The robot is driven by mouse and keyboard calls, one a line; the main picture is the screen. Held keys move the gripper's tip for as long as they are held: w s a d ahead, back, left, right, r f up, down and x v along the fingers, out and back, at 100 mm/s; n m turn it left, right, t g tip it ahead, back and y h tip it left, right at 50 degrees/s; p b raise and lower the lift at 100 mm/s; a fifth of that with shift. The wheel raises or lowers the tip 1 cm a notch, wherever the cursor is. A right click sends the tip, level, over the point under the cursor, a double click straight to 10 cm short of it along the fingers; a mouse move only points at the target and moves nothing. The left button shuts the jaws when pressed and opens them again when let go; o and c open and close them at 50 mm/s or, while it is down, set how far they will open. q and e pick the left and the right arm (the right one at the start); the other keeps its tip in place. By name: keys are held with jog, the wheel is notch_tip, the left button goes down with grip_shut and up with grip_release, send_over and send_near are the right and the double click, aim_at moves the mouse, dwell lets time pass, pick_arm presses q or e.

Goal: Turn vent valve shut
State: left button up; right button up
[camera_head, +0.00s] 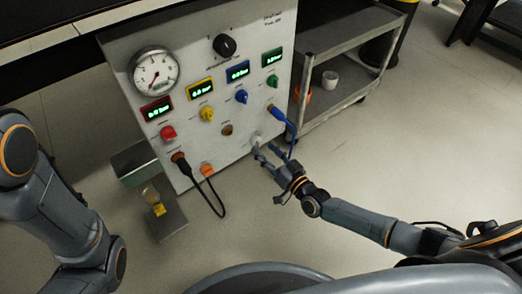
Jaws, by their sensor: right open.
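A grey upright panel (205,45) carries several coloured valve knobs: red (168,132), yellow (207,114), blue (241,96) and green (272,81). A black knob (224,45) sits near the top. A pale knob or fitting (257,140) is at the lower right of the panel. Labels are too small to read, so I cannot tell which is the vent valve. My right gripper (268,151) is open, its fingers pointing at the pale fitting. Whether they touch it is unclear. My left arm is at the left edge; its gripper is out of view.
A blue cable (287,122) hangs from the panel just above my right gripper. A black cable (216,205) loops from the lower panel. A round gauge (154,71) is at upper left. A grey cart (352,42) holds a white cup (330,80). Floor at right is clear.

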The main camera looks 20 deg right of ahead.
aim_at(257, 142)
jog(key=shift+b+x, duration=0.45)
jog(key=shift+x, duration=1)
jog(key=shift+c, duration=0.4)
grip_shut()
